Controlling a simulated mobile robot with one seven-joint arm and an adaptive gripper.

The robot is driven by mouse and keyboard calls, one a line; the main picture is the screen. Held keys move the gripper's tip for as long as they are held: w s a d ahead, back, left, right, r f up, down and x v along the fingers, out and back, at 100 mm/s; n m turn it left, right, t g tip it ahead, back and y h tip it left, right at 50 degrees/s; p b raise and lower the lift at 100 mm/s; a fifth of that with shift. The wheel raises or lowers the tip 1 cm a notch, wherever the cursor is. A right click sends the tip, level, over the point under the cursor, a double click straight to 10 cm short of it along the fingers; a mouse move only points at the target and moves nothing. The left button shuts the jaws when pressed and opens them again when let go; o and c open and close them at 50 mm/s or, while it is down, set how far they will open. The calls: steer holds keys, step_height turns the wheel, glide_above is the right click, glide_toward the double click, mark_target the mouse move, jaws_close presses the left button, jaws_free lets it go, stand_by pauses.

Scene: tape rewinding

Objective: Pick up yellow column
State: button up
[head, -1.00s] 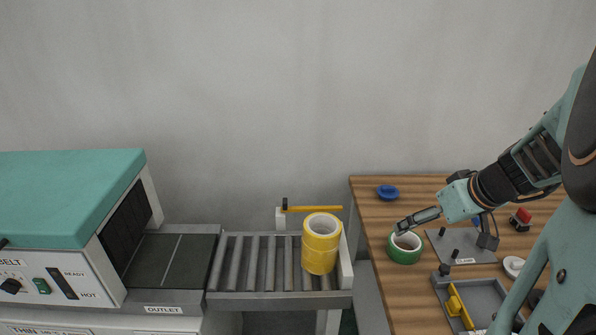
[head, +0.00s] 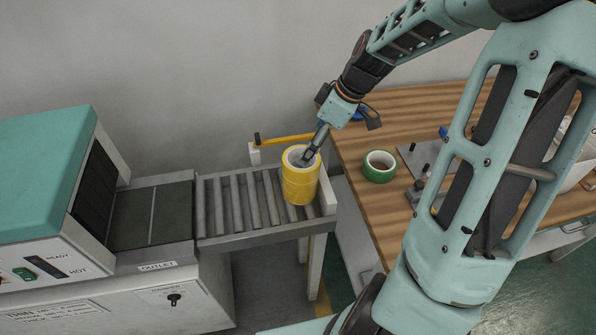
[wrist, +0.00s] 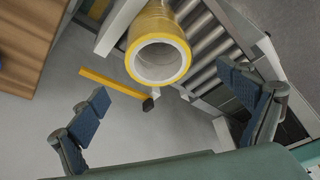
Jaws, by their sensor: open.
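The yellow column (head: 300,182), a stack of yellow tape rolls with a pale hollow core, stands upright at the right end of the roller conveyor. My gripper (head: 308,157) shows at its top in the head view. In the wrist view, the column (wrist: 158,52) lies at the top centre, with its open round end facing the camera. My gripper (wrist: 170,110) has its two blue-padded fingers wide apart there, with nothing between them. The column appears beyond the fingertips, and no contact is visible in the wrist view.
The roller conveyor (head: 238,205) runs from the teal-topped machine (head: 45,165). A yellow bar (head: 285,140) sits behind the column. The wooden table (head: 352,220) at right holds a green tape roll (head: 379,167) and a grey fixture plate (head: 418,160).

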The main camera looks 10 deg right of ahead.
mark_target(300, 176)
steer(key=x, duration=1)
steer(key=shift+d, duration=0.25)
steer(key=c, duration=1.8)
steer(key=shift+o, duration=0.2)
steer(key=shift+r, duration=0.1)
